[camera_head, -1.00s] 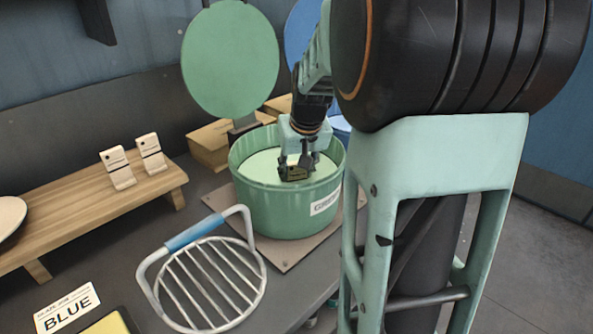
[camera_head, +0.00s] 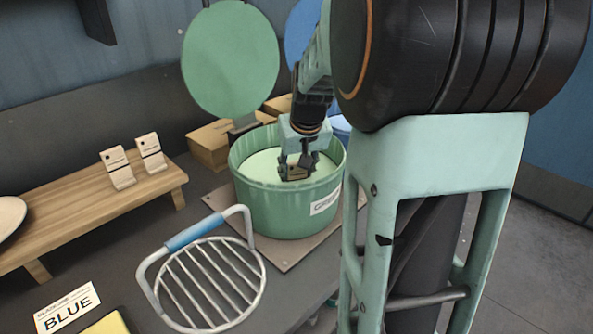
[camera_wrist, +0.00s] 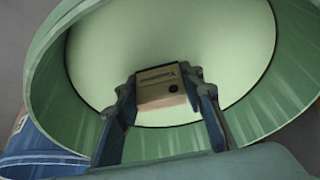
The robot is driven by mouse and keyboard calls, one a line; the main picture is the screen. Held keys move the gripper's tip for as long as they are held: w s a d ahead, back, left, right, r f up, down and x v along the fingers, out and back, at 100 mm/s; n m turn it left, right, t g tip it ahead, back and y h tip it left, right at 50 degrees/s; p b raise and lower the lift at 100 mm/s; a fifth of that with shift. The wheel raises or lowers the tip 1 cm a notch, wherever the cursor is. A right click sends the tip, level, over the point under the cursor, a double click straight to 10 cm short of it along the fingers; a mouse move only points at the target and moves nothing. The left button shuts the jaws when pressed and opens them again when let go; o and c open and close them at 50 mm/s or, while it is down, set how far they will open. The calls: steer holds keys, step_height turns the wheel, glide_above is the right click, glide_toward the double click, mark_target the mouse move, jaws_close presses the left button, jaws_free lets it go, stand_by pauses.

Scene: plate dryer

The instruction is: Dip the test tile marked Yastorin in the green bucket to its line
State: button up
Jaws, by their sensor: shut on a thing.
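My gripper (camera_head: 297,168) is inside the green bucket (camera_head: 282,215), just above the pale green liquid (camera_head: 262,162). It is shut on a small tan test tile (camera_wrist: 161,86). In the wrist view the tile's label is small and seems to begin with "Ya"; a dark round spot shows below it. The tile's far end is at or in the liquid; how deep, and where its line is, I cannot tell. In the head view the tile is small and mostly hidden by the fingers (camera_wrist: 166,107).
Two more tiles (camera_head: 117,169) lean on a wooden rack (camera_head: 85,205) at left. A wire basket (camera_head: 210,280) with a blue handle lies in front of the bucket. A round green lid (camera_head: 230,58) stands behind it. A "BLUE" card (camera_head: 67,308) lies at front left.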

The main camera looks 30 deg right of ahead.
step_height(320, 180, up, 14)
steer(key=p, duration=1)
steer(key=shift+r, duration=0.15)
stand_by(0.7)
steer(key=shift+s, duration=0.1)
stand_by(1.9)
